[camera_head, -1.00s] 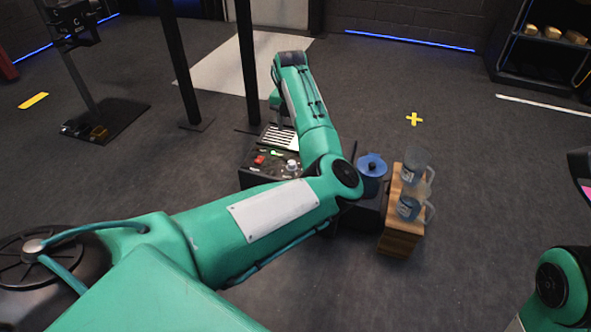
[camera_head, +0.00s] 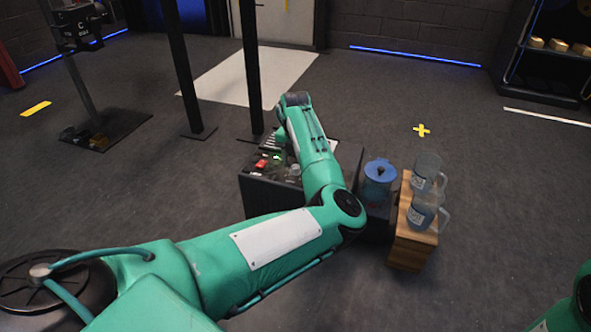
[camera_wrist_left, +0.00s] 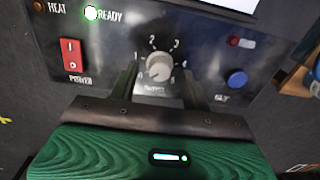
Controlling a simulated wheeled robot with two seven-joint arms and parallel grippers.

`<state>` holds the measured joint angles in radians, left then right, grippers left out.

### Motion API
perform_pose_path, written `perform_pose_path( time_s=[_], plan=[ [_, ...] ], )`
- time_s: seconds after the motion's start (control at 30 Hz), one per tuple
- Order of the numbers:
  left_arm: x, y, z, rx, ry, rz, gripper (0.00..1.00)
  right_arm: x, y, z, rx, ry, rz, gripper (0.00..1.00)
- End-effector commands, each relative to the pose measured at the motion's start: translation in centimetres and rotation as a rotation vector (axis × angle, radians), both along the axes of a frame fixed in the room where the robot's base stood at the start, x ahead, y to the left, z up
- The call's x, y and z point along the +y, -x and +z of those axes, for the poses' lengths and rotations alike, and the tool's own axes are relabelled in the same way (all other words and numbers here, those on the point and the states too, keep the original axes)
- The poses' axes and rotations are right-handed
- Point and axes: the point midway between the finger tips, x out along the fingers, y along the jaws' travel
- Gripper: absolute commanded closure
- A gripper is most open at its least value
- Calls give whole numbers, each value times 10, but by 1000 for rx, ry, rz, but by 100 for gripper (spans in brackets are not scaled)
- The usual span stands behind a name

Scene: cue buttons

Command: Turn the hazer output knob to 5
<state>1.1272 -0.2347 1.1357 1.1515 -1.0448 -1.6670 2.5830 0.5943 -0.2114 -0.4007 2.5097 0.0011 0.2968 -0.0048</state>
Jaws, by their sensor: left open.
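The hazer (camera_head: 265,197) is a dark box on the floor, partly behind my left arm. Its knob is a grey dial in the left wrist view (camera_wrist_left: 160,67), ringed by numbers. I cannot tell which number it points to. My left gripper (camera_wrist_left: 160,80) is open, with one finger on each side of the knob. I cannot tell whether the fingers touch it. In the head view my left gripper is mostly hidden by its own arm. My right gripper is out of view; only part of that arm shows at the bottom right.
A red power switch (camera_wrist_left: 73,57) is left of the knob, and a blue button (camera_wrist_left: 236,78) is to its right. The green READY lamp (camera_wrist_left: 90,13) is lit. A blue jug (camera_head: 378,178) and a wooden stand (camera_head: 411,240) with glass mugs are right of the hazer.

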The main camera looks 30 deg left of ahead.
Motion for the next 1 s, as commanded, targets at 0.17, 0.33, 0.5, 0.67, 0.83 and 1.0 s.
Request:
perform_pose_path(
  time_s=[0.17,0.33,0.5,0.67,0.83,1.0],
  plan=[
    [0,0,-9,0,-1,0,52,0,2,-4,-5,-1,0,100],
    [0,0,-9,-1,-1,0,52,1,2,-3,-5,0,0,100],
    [0,0,-9,-1,-1,0,66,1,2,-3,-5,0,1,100],
    [0,0,-9,-1,0,0,96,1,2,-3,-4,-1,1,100],
    [0,0,-8,0,-1,-4,96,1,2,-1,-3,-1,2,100],
    [0,0,-5,0,-1,-31,96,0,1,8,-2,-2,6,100]
  ],
)
